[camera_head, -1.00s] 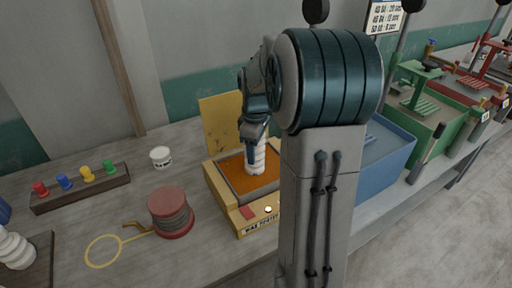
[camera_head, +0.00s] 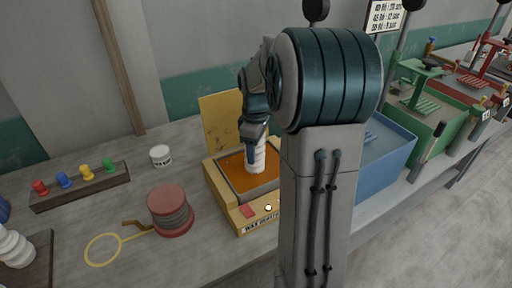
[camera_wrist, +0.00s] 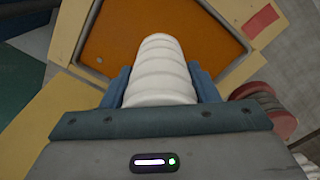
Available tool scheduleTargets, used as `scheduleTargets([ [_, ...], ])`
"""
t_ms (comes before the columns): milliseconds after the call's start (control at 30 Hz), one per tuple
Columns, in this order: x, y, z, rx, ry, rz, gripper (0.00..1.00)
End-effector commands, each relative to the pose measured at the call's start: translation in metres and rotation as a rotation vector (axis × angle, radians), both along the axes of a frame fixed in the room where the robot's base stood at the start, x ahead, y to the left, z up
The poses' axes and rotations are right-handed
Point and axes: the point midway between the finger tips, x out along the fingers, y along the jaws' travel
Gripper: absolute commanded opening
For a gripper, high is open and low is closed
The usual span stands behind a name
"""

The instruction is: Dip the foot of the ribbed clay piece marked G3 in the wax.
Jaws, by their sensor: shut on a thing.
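My gripper (camera_head: 254,134) is shut on a white ribbed clay piece (camera_head: 256,157), held upright over the wax tray. In the wrist view the piece (camera_wrist: 158,70) sits between the two blue fingers (camera_wrist: 160,88), its far end over the orange wax. No G3 mark is readable on it. The orange wax (camera_head: 237,178) fills a square pan in a yellow wax station (camera_head: 213,191) with a raised back panel. The lower end of the piece is at or just above the wax; I cannot tell whether it touches.
A red spool (camera_head: 168,208) and a yellow ring tool (camera_head: 102,250) lie left of the station. A white jar (camera_head: 160,155) and a rack (camera_head: 80,188) of coloured pegs stand behind. A blue bin (camera_head: 385,160) is at right. More white ribbed pieces (camera_head: 14,247) stand at far left.

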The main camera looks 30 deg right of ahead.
Motion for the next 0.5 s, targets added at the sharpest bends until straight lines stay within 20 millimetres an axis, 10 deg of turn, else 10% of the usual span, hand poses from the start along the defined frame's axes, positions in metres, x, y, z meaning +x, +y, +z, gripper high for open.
scheduleTargets([
  [500, 0.0005, -0.0001, 0.0063, -0.001, -0.002, 0.000, 0.12],
])
